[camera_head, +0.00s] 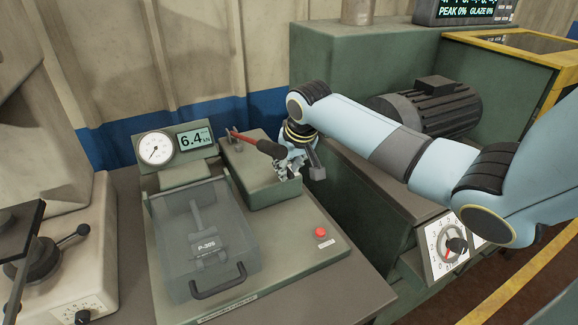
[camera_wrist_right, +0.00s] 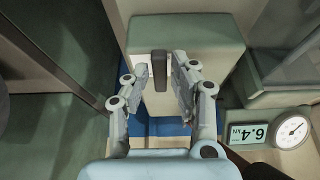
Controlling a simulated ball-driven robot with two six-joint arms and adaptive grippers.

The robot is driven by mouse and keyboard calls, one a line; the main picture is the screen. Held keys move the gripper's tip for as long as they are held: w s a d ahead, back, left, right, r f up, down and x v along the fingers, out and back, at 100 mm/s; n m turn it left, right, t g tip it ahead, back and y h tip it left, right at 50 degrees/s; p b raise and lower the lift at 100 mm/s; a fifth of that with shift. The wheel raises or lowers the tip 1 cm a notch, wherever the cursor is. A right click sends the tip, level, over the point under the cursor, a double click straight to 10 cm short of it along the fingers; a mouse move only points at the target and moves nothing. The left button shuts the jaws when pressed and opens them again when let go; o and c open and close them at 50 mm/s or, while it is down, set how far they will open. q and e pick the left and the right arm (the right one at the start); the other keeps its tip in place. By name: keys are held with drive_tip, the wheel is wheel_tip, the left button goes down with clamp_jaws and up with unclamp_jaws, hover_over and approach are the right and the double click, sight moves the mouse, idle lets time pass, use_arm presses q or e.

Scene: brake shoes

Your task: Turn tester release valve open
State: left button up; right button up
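The tester (camera_head: 282,270) is a green bench unit with a dial gauge (camera_head: 156,148) and a display (camera_head: 195,138) reading 6.4 kN. A raised green block (camera_head: 262,190) stands at its back right; it also shows in the right wrist view (camera_wrist_right: 205,35). A red lever (camera_head: 243,137) with a dark grip crosses above the block. My right gripper (camera_head: 292,168) is at the block's right end. In the right wrist view a dark, upright handle (camera_wrist_right: 159,70), probably the release valve, stands between my open right fingers (camera_wrist_right: 160,85). Contact is unclear. My left gripper is out of view.
A clear cover (camera_head: 205,240) with a black handle lies over the tester's front left. A red button (camera_head: 320,232) is at its right. A dial panel (camera_head: 447,246) sits below my right arm. A lever machine (camera_head: 60,255) stands left, and a motor (camera_head: 428,108) behind right.

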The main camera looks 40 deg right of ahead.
clamp_jaws()
